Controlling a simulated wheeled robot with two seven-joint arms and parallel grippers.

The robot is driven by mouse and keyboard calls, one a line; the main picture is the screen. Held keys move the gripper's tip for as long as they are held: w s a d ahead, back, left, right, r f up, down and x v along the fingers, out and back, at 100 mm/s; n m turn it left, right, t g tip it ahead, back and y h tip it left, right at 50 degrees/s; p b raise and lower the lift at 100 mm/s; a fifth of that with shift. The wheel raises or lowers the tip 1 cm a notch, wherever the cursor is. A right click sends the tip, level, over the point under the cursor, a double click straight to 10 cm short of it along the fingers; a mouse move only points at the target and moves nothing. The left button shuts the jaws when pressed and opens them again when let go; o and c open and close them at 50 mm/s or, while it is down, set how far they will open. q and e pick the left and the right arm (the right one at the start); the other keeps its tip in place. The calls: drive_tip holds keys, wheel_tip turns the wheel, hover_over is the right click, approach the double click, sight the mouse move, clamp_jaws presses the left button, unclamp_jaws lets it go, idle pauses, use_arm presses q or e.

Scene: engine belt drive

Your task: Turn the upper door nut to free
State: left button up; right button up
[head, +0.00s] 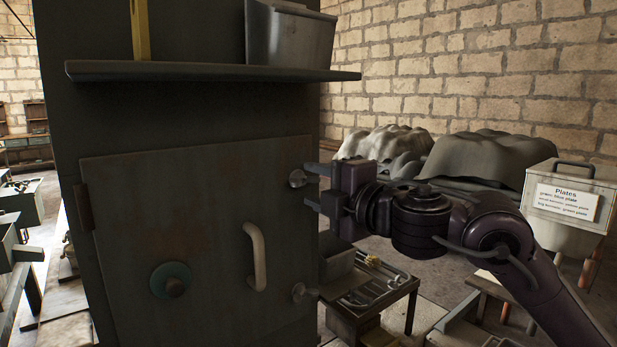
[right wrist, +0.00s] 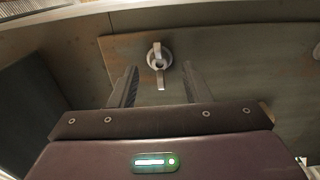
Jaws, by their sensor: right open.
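The upper door nut (head: 297,178) is a grey metal nut with a small bar, at the upper right edge of the metal door (head: 200,235). In the right wrist view the nut (right wrist: 158,57) shows between and just beyond my fingertips. A similar lower nut (head: 300,292) is at the door's lower right. My left gripper is not in view.
A pale handle (head: 257,257) and a round green knob (head: 171,280) stand out from the door. A shelf (head: 210,71) with a grey bin (head: 290,37) juts out above. A low table (head: 372,308) with tools stands behind to the right.

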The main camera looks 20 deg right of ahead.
sight(303, 181)
drive_tip(key=shift+x, duration=1.3)
clamp_jaws()
